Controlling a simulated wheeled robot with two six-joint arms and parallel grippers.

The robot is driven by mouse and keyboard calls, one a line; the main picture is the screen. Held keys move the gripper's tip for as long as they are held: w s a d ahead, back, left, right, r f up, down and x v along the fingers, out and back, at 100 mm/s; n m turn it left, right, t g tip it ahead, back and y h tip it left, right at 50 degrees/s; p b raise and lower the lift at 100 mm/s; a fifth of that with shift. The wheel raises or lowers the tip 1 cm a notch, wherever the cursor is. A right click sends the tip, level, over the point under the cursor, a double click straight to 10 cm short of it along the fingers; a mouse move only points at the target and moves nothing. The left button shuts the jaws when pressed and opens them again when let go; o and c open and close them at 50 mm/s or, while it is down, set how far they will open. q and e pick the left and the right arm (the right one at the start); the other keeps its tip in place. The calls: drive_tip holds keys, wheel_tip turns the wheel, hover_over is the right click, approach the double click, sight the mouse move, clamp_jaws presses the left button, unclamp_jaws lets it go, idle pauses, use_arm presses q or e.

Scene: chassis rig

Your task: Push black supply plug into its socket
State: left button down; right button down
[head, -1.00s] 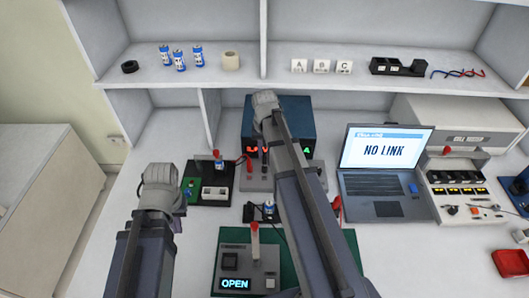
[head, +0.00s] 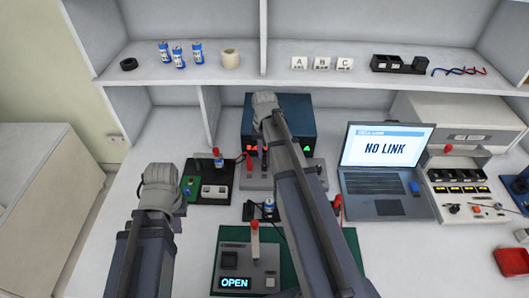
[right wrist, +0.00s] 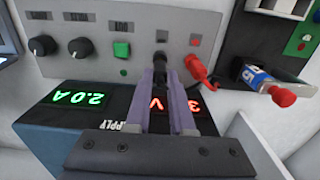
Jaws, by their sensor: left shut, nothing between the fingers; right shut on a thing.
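My right gripper (right wrist: 165,85) is shut on the black supply plug (right wrist: 162,60), which shows between the fingertips in the right wrist view. The plug is at the grey panel (right wrist: 90,15) of the power supply, near a dark round fitting (right wrist: 161,37) that looks like the socket. I cannot tell whether the plug is in it or just short of it. A red plug (right wrist: 195,68) with a red lead is close beside it. In the head view my right arm partly covers the blue supply (head: 308,125). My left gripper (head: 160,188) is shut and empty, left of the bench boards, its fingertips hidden.
A black board with a battery (head: 217,160) stands left of the supply. A green mat with an OPEN display (head: 235,283) lies in front. The laptop (head: 385,170) reads NO LINK and stands to the right. A shelf (head: 270,60) runs above.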

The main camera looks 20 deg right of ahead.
sight(265, 155)
drive_tip(key=shift+f+b, duration=0.75)
drive_tip(key=shift+f, duration=0.1)
drive_tip(key=c, duration=0.7)
unclamp_jaws()
wheel_tip(265, 155, up, 8)
drive_tip(key=p, duration=0.8)
drive_tip(key=shift+f, duration=0.1)
drive_tip(key=s+a+n, duration=0.4)
drive_tip(key=s+a, duration=0.3)
drive_tip(key=a, duration=0.4)
drive_tip(key=s+a+n+h, duration=0.1)
drive_tip(key=s+a+n, duration=0.4)
drive_tip(key=s+a, duration=0.3)
drive_tip(key=a, duration=0.3)
drive_tip(key=shift+s+a, duration=0.15)
drive_tip(key=shift+s, duration=0.1)
